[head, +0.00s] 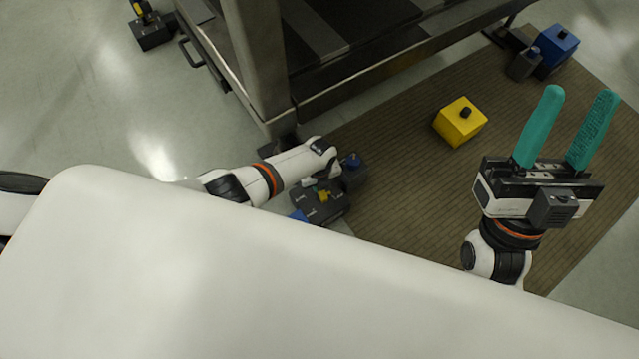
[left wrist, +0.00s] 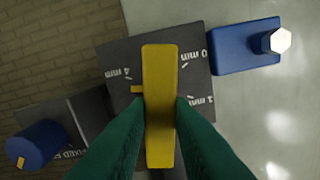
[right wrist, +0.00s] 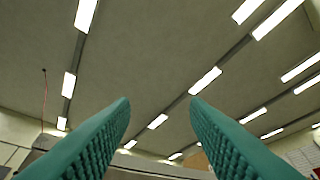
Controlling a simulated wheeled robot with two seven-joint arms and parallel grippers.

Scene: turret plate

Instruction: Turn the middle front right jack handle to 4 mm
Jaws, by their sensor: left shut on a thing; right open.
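The jack's yellow handle (left wrist: 160,60) is a long bar on a dark plate (left wrist: 195,120) with white marks in the left wrist view. The marks include 4 mm on the left and 0 mm on the right. A small yellow tab on the handle's left side points left, just below the 4 mm mark. My left gripper (left wrist: 161,101) is shut on the handle, its green fingers on both sides. In the head view the jack (head: 333,205) sits low by the frame's corner, partly under my left arm. My right gripper (head: 580,93) is open, empty and raised.
A blue block (left wrist: 245,50) with a knob and a blue cylinder (left wrist: 38,147) flank the jack. A yellow box (head: 460,122) stands on the brown mat (head: 400,185). A blue box (head: 556,46) is farther back. The heavy frame (head: 262,65) rises behind the jack.

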